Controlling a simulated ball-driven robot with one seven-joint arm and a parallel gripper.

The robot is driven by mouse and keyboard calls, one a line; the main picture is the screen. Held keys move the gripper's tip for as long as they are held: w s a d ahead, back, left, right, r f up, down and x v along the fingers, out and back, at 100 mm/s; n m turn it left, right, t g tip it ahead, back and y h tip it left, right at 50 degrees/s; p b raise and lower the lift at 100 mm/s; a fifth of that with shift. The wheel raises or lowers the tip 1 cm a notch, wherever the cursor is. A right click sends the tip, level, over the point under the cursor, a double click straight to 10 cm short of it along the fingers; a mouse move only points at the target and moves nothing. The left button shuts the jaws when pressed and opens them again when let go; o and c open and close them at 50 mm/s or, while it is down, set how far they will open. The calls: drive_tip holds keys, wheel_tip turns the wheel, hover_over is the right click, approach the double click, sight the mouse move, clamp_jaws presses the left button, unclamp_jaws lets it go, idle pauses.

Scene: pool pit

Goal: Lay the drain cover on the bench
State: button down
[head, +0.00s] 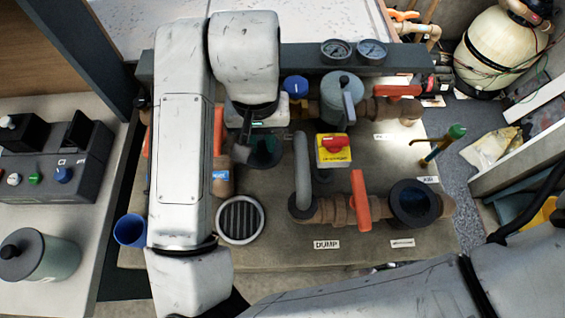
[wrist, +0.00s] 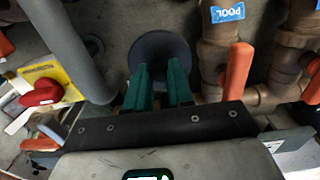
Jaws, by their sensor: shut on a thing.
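My gripper (wrist: 163,75) has two green fingers closed at a dark round disc (wrist: 160,50), which looks like the drain cover. The fingers hide where they grip it. In the head view my gripper (head: 256,136) shows below my arm, with the dark disc (head: 268,158) under it, above the brown deck (head: 290,253). I cannot tell its exact height. A round slotted grate (head: 240,219) with a pale rim lies in the deck, nearer than the gripper. A pale bench top (head: 92,235) is at the left.
Pipes with orange handles (head: 361,200), a yellow box with a red knob (head: 334,149) and a grey curved pipe (head: 303,170) crowd the right side. A blue cup (head: 130,230) is left of the grate. A control box (head: 50,165) and lidded jar (head: 40,258) occupy the bench.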

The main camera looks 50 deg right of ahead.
wheel_tip(320, 180, down, 10)
drive_tip(key=shift+r+p, duration=0.25)
drive_tip(key=shift+p, duration=0.05)
drive_tip(key=shift+f, duration=0.15)
drive_tip(key=c, duration=1)
unclamp_jaws()
wheel_tip(320, 180, up, 12)
drive_tip(key=shift+r, duration=0.2)
